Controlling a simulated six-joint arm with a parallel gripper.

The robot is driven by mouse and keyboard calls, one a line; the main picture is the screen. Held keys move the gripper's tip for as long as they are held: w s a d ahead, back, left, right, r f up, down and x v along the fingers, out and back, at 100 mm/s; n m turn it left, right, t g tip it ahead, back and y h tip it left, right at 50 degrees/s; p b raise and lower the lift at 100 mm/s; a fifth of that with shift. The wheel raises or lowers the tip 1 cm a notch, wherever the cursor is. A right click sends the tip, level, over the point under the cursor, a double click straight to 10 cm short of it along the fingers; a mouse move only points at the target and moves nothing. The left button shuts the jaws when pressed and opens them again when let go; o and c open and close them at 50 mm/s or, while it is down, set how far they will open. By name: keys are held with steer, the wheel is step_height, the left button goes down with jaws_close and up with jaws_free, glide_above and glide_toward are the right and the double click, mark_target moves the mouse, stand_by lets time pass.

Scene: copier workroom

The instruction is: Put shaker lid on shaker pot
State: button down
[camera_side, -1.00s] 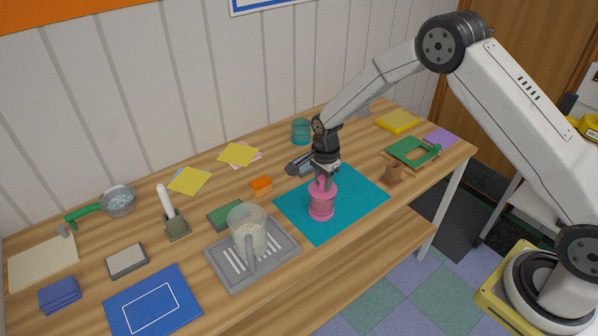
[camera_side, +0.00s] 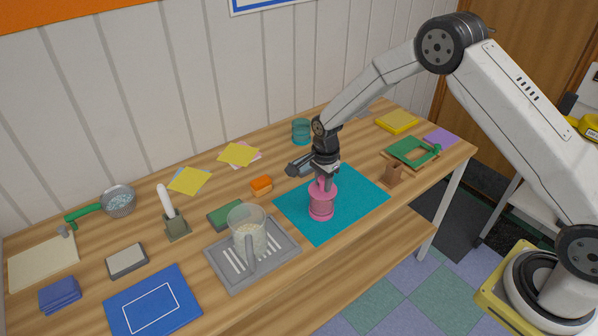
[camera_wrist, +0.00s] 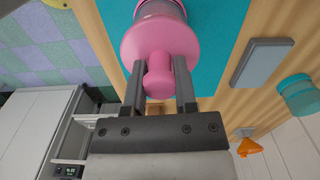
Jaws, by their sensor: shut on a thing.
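The pink shaker pot (camera_side: 321,208) stands upright on the teal mat (camera_side: 356,204). The pink shaker lid (camera_side: 322,188) is at the top of the pot, level, and looks seated on it; whether a thin gap remains I cannot tell. My gripper (camera_side: 326,179) points down over the pot and is shut on the lid's knob. In the wrist view the gripper's fingers (camera_wrist: 159,88) lie on either side of the knob of the lid (camera_wrist: 150,42). Part of the pot (camera_wrist: 160,8) shows beyond the lid at the top edge.
A grey tray (camera_side: 282,262) with a clear jug (camera_side: 246,228) stands left of the mat. A brown stand (camera_side: 394,173) and green frame (camera_side: 408,149) are to the right. The mat around the pot is clear.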

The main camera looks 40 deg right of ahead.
steer(key=shift+f, duration=0.6)
stand_by(0.7)
jaws_free()
stand_by(0.3)
steer(key=shift+r, duration=0.1)
steer(key=shift+r, duration=3.8)
